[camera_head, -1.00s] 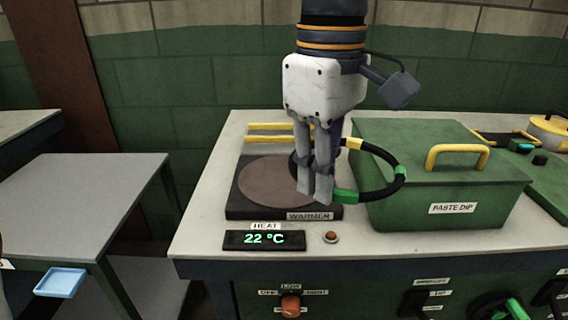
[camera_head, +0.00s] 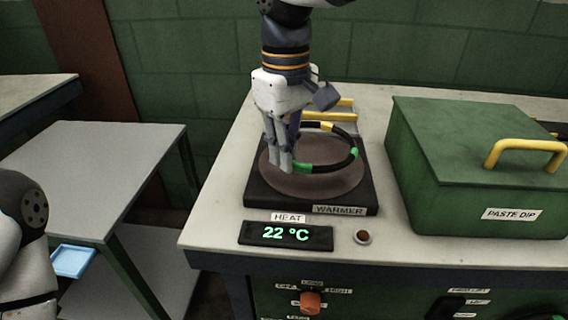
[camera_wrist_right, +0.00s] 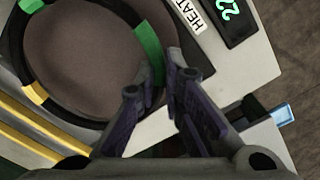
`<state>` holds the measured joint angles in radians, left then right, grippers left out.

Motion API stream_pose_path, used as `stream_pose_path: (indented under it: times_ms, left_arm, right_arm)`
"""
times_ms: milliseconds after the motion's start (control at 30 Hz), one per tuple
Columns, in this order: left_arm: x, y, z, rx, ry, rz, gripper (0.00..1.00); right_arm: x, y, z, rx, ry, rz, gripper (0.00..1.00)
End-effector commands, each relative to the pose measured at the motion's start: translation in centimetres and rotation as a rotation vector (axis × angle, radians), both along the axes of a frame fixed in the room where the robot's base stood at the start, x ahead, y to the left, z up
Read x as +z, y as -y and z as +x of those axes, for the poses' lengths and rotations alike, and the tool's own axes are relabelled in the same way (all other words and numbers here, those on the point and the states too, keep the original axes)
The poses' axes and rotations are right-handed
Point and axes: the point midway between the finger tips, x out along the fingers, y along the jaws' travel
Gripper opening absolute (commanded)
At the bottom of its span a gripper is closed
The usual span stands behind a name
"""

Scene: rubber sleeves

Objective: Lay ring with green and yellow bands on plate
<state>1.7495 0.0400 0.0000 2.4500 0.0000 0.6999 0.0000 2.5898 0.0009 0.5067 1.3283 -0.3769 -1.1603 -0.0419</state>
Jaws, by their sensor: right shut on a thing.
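The black ring with green and yellow bands (camera_head: 306,168) is held over the brown round plate (camera_head: 312,187) of the warmer. It looks roughly level and seems a little above the plate, but I cannot tell the gap for sure. My right gripper (camera_head: 281,168) is shut on the ring at its left side, near a green band, fingers pointing down. In the right wrist view the fingertips (camera_wrist_right: 166,72) meet by the green band (camera_wrist_right: 146,45), with the plate (camera_wrist_right: 85,50) showing through the ring. My left gripper is out of view.
The green PASTE DIP box (camera_head: 445,200) with a yellow handle stands to the right of the warmer. Yellow rails (camera_head: 335,116) lie behind the plate. The HEAT display (camera_head: 286,235) reading 22 °C is in front. A grey table (camera_head: 95,180) is at left.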

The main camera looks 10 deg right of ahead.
Motion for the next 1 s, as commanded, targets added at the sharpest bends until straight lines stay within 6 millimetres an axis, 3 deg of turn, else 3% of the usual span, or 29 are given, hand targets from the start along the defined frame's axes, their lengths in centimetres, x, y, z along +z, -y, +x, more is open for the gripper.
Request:
stream_pose_path:
  times_ms: [200,467,500,600,867,1000]
  left_arm:
    - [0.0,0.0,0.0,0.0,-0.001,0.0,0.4]
    - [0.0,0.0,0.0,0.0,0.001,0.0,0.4]
    - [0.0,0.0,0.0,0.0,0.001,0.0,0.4]
    - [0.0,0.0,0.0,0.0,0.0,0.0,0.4]
    - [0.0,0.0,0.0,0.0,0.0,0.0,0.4]
    - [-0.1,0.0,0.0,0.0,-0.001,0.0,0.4]
  right_arm:
    - [-3.3,-0.2,0.3,0.0,0.004,0.0,0.0]
    - [-3.4,-0.2,0.3,0.0,0.004,-0.001,0.0]
    - [-3.5,-0.2,0.3,0.0,0.004,0.0,0.11]
    - [-3.5,-0.2,0.3,0.0,0.004,0.0,0.29]
    - [-3.5,-0.2,0.3,0.0,0.004,0.0,0.29]
    - [-1.7,-0.2,0.4,-0.002,0.008,0.001,0.29]
